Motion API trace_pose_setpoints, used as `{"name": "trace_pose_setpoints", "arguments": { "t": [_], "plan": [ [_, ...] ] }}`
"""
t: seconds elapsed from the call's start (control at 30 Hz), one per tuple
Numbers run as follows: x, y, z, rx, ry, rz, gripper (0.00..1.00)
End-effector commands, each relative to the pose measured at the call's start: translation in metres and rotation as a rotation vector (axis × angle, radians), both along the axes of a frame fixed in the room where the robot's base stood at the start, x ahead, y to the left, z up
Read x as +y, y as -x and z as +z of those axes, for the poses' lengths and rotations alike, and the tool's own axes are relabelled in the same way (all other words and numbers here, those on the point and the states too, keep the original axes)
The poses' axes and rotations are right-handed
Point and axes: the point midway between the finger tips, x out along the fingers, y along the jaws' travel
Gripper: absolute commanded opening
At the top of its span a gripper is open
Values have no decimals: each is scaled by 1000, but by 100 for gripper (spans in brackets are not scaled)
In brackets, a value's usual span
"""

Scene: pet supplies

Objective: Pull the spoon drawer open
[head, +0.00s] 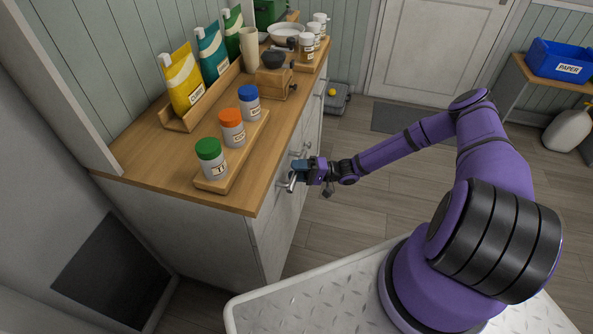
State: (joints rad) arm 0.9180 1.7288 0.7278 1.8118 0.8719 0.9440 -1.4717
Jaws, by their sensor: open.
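The white cabinet (268,236) under the wooden counter has drawer fronts on its right side, seen at a steep angle. A metal bar handle (289,184) sticks out from one front, and another handle (304,151) shows further back. My gripper (293,176) is at the nearer handle, with its fingers pointing left at the cabinet. Its jaws are open. I cannot tell whether the handle lies between the fingers or touches them. The fronts look flush and shut. No label is readable on them, so I cannot tell which is the spoon drawer.
The counter (150,147) holds lidded jars on a wooden board (249,165), pouches in a wooden rack (176,123), a small wooden box (276,86) and bowls. Open floor (348,208) lies right of the cabinet. A blue paper bin (558,60) stands far right.

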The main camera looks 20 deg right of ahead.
Motion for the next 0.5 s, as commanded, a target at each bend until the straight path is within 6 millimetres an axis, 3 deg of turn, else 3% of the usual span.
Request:
{"name": "trace_pose_setpoints", "arguments": {
  "t": [0.17, 0.37, 0.5],
  "plan": [
    [0, 0, 0, 0, 0, 0, 46],
    [0, 0, 0, 0, 0, 0, 0],
    [0, 0, 0, 0, 0, 0, 0]
  ]
}}
